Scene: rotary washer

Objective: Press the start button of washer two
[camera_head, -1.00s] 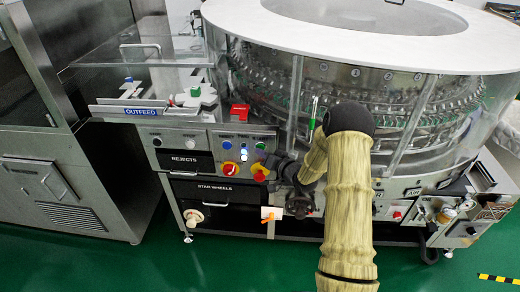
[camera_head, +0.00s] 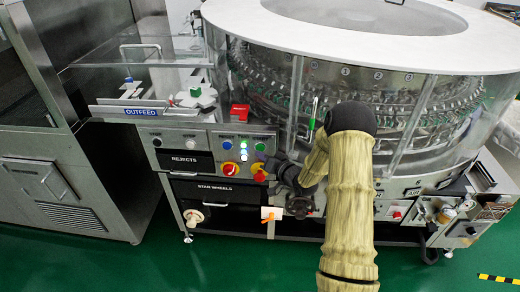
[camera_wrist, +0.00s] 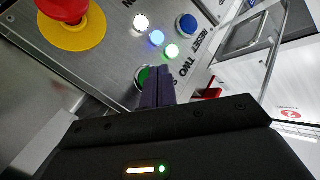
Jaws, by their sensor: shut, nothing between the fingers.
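The washer two control panel (camera_head: 236,142) is on the machine front, and the wrist view shows the word TWO on it. A green button (camera_wrist: 141,76) is at the panel's lower part in that view, partly hidden by my fingers. My gripper (camera_wrist: 157,72) is shut and empty, its tips over the button's edge; whether they press it I cannot tell. A blue RESET button (camera_wrist: 187,24) sits apart. White (camera_wrist: 140,22), blue (camera_wrist: 157,37) and green (camera_wrist: 172,51) lamps glow between them. In the head view my gripper (camera_head: 265,159) is just below the green button (camera_head: 260,146).
The rejects panel (camera_head: 178,140) is further left. Clear guards (camera_head: 290,100) rise above and right.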

